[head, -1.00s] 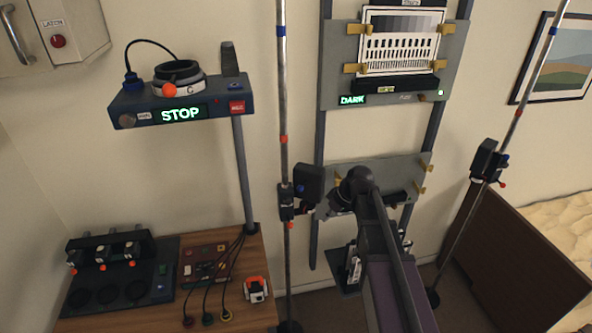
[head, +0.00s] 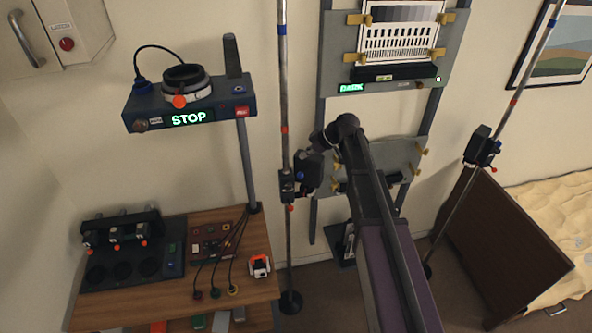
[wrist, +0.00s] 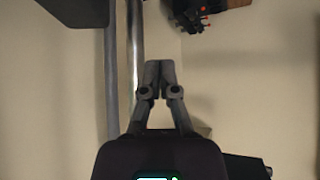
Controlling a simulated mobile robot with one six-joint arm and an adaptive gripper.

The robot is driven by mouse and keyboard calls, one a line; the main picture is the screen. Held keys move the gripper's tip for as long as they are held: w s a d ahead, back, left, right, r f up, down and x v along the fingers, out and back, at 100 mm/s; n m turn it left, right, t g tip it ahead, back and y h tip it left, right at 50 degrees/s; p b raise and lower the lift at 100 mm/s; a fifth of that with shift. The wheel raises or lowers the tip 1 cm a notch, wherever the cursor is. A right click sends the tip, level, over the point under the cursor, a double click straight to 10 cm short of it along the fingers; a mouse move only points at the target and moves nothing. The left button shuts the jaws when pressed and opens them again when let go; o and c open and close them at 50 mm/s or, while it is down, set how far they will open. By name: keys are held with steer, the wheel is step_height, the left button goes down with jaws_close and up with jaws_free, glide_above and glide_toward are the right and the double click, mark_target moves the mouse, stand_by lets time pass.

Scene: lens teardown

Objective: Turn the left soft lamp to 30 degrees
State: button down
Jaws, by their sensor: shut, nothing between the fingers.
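The left soft lamp (head: 309,165) is a dark box clamped to the left upright pole (head: 285,95), with a blue knob and an orange-tipped knob at its clamp. My gripper (wrist: 158,68) is shut and empty in the wrist view, with its fingers together beside a shiny pole (wrist: 136,45). In the head view, my arm's end reaches close to the lamp's upper right side. I cannot tell whether it touches. A dark box (wrist: 75,10) shows at the top left of the wrist view; I cannot tell whether it is the lamp.
A shelf unit reading STOP (head: 190,117) stands left of the pole, above a wooden bench (head: 255,290) with equipment. A chart panel (head: 335,75) reading DARK is behind my arm. A second lamp (head: 480,148) on a tilted-looking pole stands right.

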mark_target(300, 173)
steer(key=shift+f, duration=0.1)
steer(key=b+x, duration=0.7)
steer(key=x, duration=0.3)
steer(key=shift+b, duration=0.3)
steer(key=shift+s+d+f, duration=0.15)
steer(key=shift+d, duration=0.8)
steer(key=shift+s+d+f, duration=0.15)
steer(key=shift+d, duration=0.8)
steer(key=shift+s+d+b, duration=0.3)
steer(key=shift+d, duration=0.5)
steer(key=shift+a, duration=0.1)
